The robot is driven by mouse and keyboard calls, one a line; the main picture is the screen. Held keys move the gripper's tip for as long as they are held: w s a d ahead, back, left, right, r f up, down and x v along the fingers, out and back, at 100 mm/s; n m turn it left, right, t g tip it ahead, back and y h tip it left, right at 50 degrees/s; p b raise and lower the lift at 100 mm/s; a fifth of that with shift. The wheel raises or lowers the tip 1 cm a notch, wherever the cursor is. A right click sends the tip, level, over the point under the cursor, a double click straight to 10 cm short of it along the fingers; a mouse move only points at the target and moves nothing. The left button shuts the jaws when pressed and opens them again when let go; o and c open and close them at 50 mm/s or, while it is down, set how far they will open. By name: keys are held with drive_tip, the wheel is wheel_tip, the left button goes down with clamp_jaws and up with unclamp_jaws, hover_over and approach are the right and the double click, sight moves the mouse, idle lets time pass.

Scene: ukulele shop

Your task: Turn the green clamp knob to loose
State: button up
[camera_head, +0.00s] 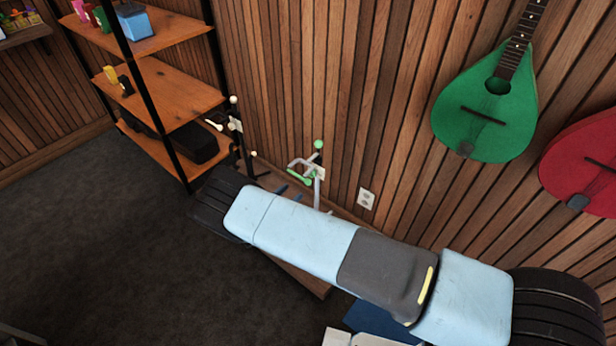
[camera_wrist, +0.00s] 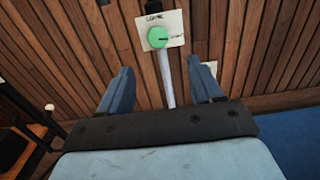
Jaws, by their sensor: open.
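The green clamp knob (camera_wrist: 158,37) is round, with a dark mark pointing to the right. It sits on a pale card (camera_wrist: 176,22) with small lettering above and to the right of the knob, hard to read. A light grey post (camera_wrist: 167,80) runs down below it. My gripper (camera_wrist: 164,72) is open and empty, its two blue fingers apart, with the knob beyond the tips and untouched. In the head view the stand (camera_head: 317,190) with green parts stands by the wall, just beyond my gripper (camera_head: 289,192). I cannot tell the knob clearly there.
A second stand (camera_head: 236,128) with white ends is to the left, near an orange shelf rack (camera_head: 165,90). A green instrument (camera_head: 487,115) and a red one (camera_head: 590,165) hang on the slatted wall. A power outlet (camera_head: 366,199) is low on the wall. Dark carpet on the left is clear.

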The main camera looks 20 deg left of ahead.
drive_tip(key=x, duration=1.1)
drive_tip(key=shift+a, duration=0.15)
drive_tip(key=shift+c, duration=0.5)
drive_tip(key=c, duration=1)
drive_tip(key=shift+o, duration=0.2)
